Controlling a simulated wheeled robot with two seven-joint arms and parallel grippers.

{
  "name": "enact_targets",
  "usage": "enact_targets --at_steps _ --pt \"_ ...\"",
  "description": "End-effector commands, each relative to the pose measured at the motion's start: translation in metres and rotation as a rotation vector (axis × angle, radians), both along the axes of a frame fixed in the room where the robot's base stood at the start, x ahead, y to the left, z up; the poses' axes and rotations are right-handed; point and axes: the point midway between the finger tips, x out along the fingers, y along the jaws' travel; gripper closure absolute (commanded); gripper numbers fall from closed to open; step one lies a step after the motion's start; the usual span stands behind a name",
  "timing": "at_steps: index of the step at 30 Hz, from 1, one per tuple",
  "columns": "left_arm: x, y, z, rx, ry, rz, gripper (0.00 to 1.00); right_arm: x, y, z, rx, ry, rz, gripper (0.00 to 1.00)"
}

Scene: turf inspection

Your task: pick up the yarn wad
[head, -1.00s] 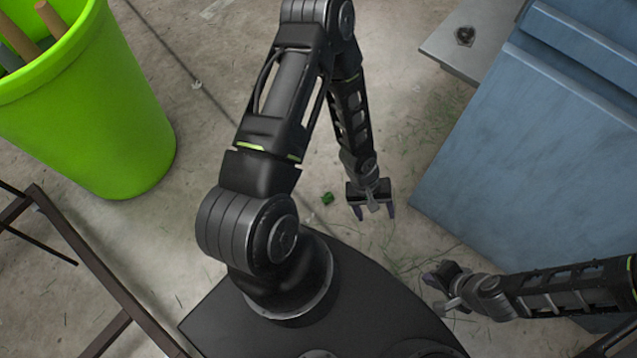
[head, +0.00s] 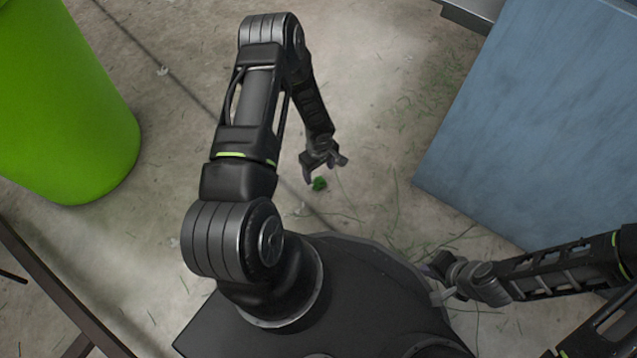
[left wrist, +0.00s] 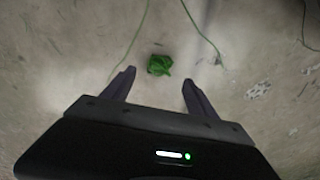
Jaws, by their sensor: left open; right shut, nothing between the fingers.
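The yarn wad (head: 320,184) is a small crumpled green clump on the concrete floor, just in front of my base. In the left wrist view the wad (left wrist: 160,65) lies ahead of the fingertips, roughly centred between them. My left gripper (head: 324,176) is open and empty, close to the wad in the head view; its fingers (left wrist: 157,77) point toward it. Whether a finger touches the wad I cannot tell. My right gripper (head: 436,281) is shut and empty at the right, beside my base and away from the wad.
A lime green bin (head: 65,110) stands at the left. A large blue block-like object (head: 530,120) stands at the right. Thin green strands (left wrist: 205,30) lie on the floor around the wad. A dark metal frame (head: 40,285) is at the lower left.

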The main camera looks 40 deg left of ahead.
Motion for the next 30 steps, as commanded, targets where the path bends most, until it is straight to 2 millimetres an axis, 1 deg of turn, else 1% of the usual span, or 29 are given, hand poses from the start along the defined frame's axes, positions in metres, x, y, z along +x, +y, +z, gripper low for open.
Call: enact_targets --at_steps 6,17,20,25,27,30 --pt "-0.001 0.0 -0.024 -0.002 0.002 0.0 0.33 0.001 0.0 -0.012 -0.001 -0.004 -0.001 1.0" --pt "0.0 0.0 -0.027 -0.001 0.0 0.0 0.33 0.002 0.0 -0.013 -0.001 -0.006 -0.002 1.0" --pt "-0.001 0.0 -0.036 -0.003 0.001 -0.001 0.33 0.003 0.0 -0.02 -0.001 -0.007 -0.004 1.0" --pt "-0.001 0.002 -0.064 -0.002 0.001 0.001 0.33 0.005 0.0 -0.037 -0.001 -0.012 -0.006 1.0" --pt "0.0 0.001 -0.072 -0.003 0.001 0.0 0.33 0.006 0.0 -0.04 0.0 -0.012 -0.007 1.0" --pt "0.0 0.001 -0.078 -0.002 0.0 0.001 0.33 0.007 0.0 -0.041 0.001 -0.013 -0.007 1.0"
